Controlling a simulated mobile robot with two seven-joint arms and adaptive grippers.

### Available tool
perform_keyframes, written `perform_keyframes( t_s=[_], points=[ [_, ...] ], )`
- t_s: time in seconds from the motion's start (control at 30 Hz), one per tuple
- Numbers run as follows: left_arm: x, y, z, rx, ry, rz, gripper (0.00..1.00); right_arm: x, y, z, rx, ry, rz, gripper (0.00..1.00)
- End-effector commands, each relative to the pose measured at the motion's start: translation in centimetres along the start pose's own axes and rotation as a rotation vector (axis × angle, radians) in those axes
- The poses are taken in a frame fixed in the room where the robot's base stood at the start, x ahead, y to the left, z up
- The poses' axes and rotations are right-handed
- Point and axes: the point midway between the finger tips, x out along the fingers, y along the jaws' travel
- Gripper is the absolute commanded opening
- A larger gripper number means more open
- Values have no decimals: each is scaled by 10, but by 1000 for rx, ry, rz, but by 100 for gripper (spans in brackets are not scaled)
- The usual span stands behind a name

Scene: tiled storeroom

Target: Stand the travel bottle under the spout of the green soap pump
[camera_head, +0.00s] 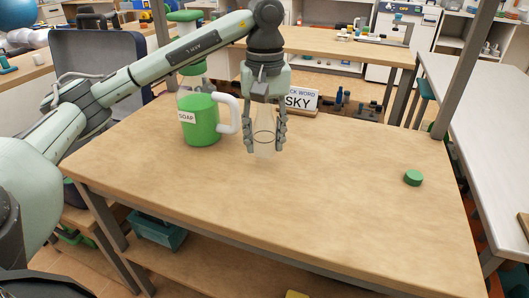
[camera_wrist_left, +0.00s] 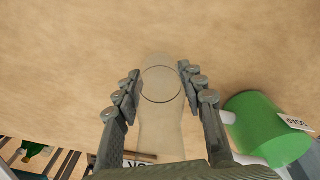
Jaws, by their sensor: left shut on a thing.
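The travel bottle (camera_head: 264,145) is clear and see-through, and looks upright. My left gripper (camera_head: 265,142) is shut around it from above. In the left wrist view the bottle (camera_wrist_left: 161,84) sits between the two fingers of the gripper (camera_wrist_left: 160,82). I cannot tell whether its base touches the table. The green soap pump (camera_head: 200,120) stands just left of the bottle, with a SOAP label and a white loop on its right side. My left arm crosses in front of its upper part, so the spout is not clear. The pump also shows in the left wrist view (camera_wrist_left: 262,128). My right gripper is out of view.
A green cap (camera_head: 413,178) lies on the wooden table (camera_head: 330,210) at the right. A sign reading SKY (camera_head: 302,100) stands behind the gripper. An open dark case (camera_head: 95,75) is at the back left. The table's middle and front are clear.

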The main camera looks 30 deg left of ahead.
Motion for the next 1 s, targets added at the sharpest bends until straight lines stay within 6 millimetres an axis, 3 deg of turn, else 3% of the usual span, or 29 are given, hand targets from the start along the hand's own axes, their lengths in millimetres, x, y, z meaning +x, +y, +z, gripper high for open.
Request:
perform_keyframes(
  t_s=[0.27,0.7,0.73,0.87,1.0],
  points=[
    [35,0,1,2,-1,-2,14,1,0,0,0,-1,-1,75],
    [39,0,0,3,0,0,14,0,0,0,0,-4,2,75],
    [38,0,0,3,0,0,43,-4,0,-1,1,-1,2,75],
    [38,0,0,3,0,0,60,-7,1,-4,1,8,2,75],
    [38,0,0,3,0,0,60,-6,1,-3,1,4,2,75]
  ],
)
